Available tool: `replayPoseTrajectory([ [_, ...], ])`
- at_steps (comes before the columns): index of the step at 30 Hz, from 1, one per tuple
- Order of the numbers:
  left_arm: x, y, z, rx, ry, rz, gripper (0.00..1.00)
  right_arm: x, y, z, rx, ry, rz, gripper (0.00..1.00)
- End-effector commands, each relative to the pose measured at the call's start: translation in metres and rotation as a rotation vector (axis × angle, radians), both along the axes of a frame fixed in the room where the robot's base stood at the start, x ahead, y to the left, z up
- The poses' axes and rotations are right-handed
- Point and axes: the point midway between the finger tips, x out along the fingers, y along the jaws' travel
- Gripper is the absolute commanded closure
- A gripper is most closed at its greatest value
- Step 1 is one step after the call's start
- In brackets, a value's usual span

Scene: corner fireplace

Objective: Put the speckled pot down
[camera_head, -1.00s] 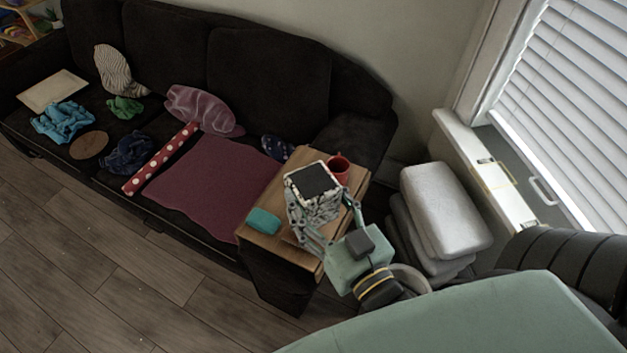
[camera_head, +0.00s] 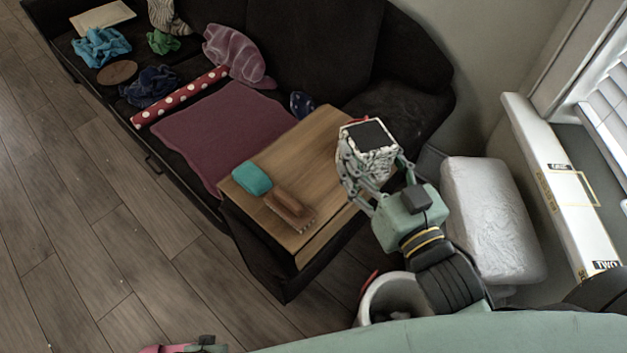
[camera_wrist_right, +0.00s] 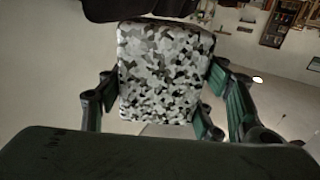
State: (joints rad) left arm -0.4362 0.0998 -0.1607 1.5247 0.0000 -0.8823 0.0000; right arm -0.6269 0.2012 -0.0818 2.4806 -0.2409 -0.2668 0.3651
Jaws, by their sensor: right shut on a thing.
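The speckled pot (camera_head: 366,160) is a squarish black, white and grey pot with a dark top. My right gripper (camera_head: 370,168) is shut on it, with fingers on its two sides. The pot appears in front of the right end of the wooden side table (camera_head: 312,142); I cannot tell whether it touches the top. In the right wrist view the pot's patterned side (camera_wrist_right: 165,75) fills the middle between the green fingers.
On the table lie a teal block (camera_head: 252,178) and a brown brush (camera_head: 290,207). A red mug is almost hidden behind the pot. The table's middle is bare. A sofa (camera_head: 310,45) stands behind, white cushions (camera_head: 492,215) at right, and a pale round bin (camera_head: 388,300) below my arm.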

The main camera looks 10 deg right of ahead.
Motion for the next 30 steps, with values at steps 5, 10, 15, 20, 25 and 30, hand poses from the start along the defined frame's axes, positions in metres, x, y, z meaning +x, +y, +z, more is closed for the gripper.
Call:
replayPoseTrajectory([
  [5, 0.021, -0.003, -0.007, -0.003, -0.028, 0.005, 0.34, 0.010, 0.000, -0.047, -0.010, -0.003, 0.032, 0.77],
  [10, 0.030, -0.004, 0.005, -0.005, -0.043, 0.007, 0.34, 0.016, 0.000, -0.067, -0.017, 0.001, 0.052, 0.77],
  [15, 0.033, -0.004, 0.014, -0.005, -0.049, 0.009, 0.34, 0.019, 0.000, -0.074, -0.019, 0.005, 0.060, 0.77],
  [20, 0.036, -0.004, 0.034, -0.006, -0.063, 0.011, 0.34, 0.032, 0.002, -0.083, -0.020, 0.004, 0.062, 0.77],
  [25, 0.036, -0.003, 0.068, -0.007, -0.081, 0.013, 0.34, 0.066, 0.006, -0.103, -0.019, 0.004, 0.061, 0.77],
  [30, 0.032, -0.002, 0.101, -0.008, -0.098, 0.016, 0.34, 0.104, 0.011, -0.126, -0.021, 0.005, 0.061, 0.77],
])
